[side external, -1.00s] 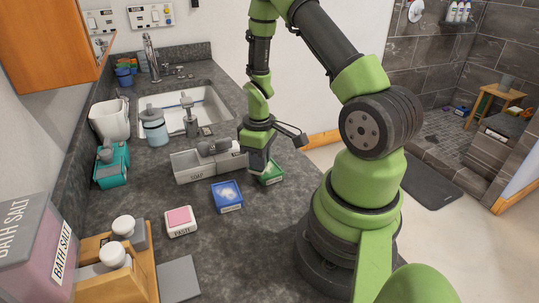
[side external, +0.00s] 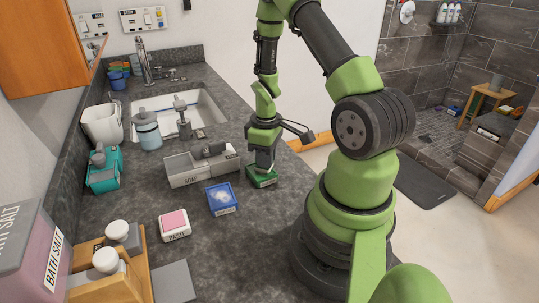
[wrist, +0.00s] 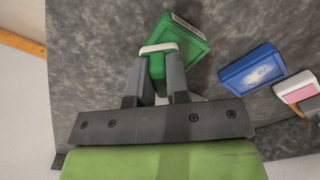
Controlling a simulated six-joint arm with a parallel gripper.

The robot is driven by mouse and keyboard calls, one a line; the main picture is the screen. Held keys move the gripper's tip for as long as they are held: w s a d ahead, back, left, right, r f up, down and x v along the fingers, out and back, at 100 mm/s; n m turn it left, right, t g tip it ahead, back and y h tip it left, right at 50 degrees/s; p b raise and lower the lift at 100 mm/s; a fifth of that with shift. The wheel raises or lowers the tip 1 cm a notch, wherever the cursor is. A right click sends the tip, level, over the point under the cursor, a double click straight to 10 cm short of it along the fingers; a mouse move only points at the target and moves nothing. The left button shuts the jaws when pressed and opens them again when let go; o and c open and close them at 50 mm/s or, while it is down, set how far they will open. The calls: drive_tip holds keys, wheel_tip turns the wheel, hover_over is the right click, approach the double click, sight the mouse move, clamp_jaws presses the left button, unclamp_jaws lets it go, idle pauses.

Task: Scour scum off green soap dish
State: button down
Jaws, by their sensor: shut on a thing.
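The green soap dish (side external: 261,182) sits on the dark grey counter at my arm's side; it also shows in the wrist view (wrist: 190,38), turned at an angle. My gripper (side external: 264,168) is down over the dish, and in the wrist view (wrist: 155,75) its fingers are shut on a small green and white scrubber (wrist: 156,70). The scrubber's white edge overlaps the near left part of the dish; I cannot tell how firmly it touches. The visible part of the dish looks plain green. The scrubber and gripper hide the rest.
A blue dish (side external: 222,197) with a white patch lies just left of the green dish. A white box with a pink top (side external: 174,224), labelled PASTE, is farther left. A grey SOAP holder (side external: 201,165) stands behind the blue dish. The sink (side external: 180,115) is at the back.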

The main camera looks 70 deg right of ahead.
drive_tip(key=w+a, duration=0.2)
drive_tip(key=a, duration=0.1)
drive_tip(key=shift+w, duration=0.35)
drive_tip(key=shift+w+r, duration=0.1)
drive_tip(key=shift+r, duration=0.1)
wheel_tip(320, 180, up, 8)
drive_tip(key=shift+f, duration=0.15)
drive_tip(key=shift+s+a, duration=0.1)
drive_tip(key=shift+s, duration=0.1)
idle(0.3)
drive_tip(key=shift+f, duration=0.1)
